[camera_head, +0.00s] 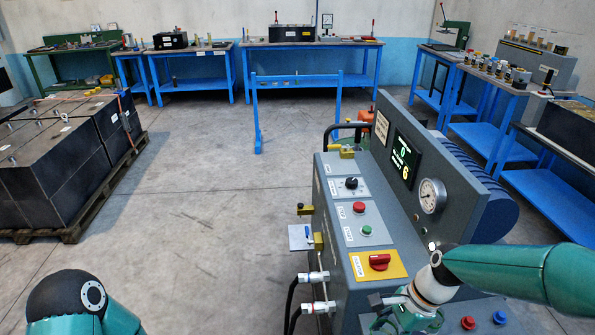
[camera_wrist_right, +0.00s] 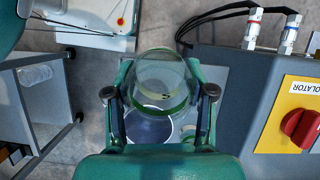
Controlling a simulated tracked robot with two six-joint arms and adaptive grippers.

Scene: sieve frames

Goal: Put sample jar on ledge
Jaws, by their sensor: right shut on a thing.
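My right gripper (camera_wrist_right: 160,98) is shut on the sample jar (camera_wrist_right: 162,72), a clear glass jar with a green band, held between the two fingers. Below the jar in the right wrist view is a round, pale-rimmed dark shape; I cannot tell what it is. A pale grey plate (camera_wrist_right: 214,76) beside the machine shows behind the jar and may be the ledge. I cannot tell whether the jar touches it. In the head view my right gripper (camera_head: 405,318) is at the bottom, at the machine's near end, and the jar is not clear there. My left gripper is out of view.
The grey machine (camera_head: 345,255) carries a red isolator switch (camera_head: 379,262), buttons and a gauge (camera_head: 432,196). Hose fittings (camera_head: 316,278) stick out on its left side. A grey cart (camera_wrist_right: 40,85) shows left in the wrist view. The floor left of the machine is clear.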

